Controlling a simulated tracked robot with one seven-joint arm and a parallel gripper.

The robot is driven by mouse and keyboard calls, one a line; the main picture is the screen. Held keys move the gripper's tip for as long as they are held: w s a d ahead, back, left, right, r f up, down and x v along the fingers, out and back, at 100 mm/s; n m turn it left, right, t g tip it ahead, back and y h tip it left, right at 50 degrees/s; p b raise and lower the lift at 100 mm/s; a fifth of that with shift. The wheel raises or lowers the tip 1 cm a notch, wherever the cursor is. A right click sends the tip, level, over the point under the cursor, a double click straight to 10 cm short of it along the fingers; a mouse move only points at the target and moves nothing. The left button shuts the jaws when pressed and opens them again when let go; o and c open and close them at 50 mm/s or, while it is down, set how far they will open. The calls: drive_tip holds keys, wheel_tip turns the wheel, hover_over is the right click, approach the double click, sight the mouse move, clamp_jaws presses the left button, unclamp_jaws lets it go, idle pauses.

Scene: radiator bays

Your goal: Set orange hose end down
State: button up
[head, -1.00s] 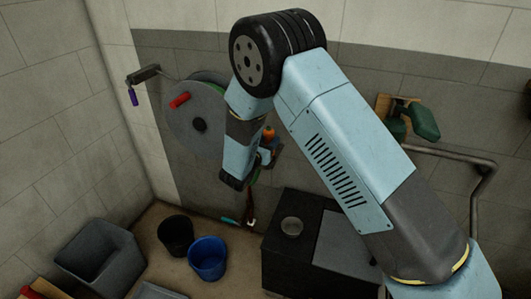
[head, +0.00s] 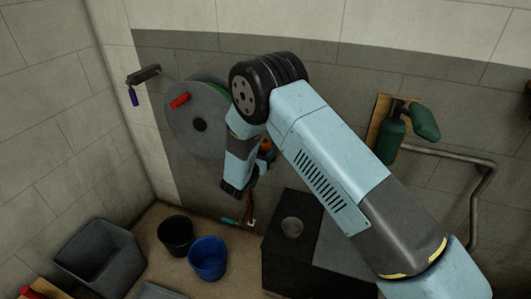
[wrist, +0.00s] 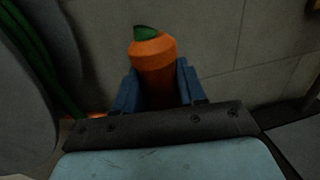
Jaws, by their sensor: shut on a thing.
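The orange hose end (wrist: 155,60) is a thick orange piece with a green tip, seen in the wrist view between my two blue fingers. My gripper (wrist: 157,88) is shut on it and holds it in front of the wall. In the head view, a bit of the orange hose end (head: 266,148) shows beside my wrist link. Most of my gripper is hidden behind my arm there. Green hose (wrist: 42,55) runs down at the left of the wrist view.
A grey hose reel (head: 190,120) with a red handle hangs on the wall left of my arm. Below are a black bucket (head: 175,236), a blue bucket (head: 208,262) and a grey tub (head: 98,262). A dark box (head: 285,270) stands at their right. A bent pipe (head: 485,190) runs along the right wall.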

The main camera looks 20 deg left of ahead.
drive_tip(key=o, duration=1.2)
drive_tip(key=v, duration=1.2)
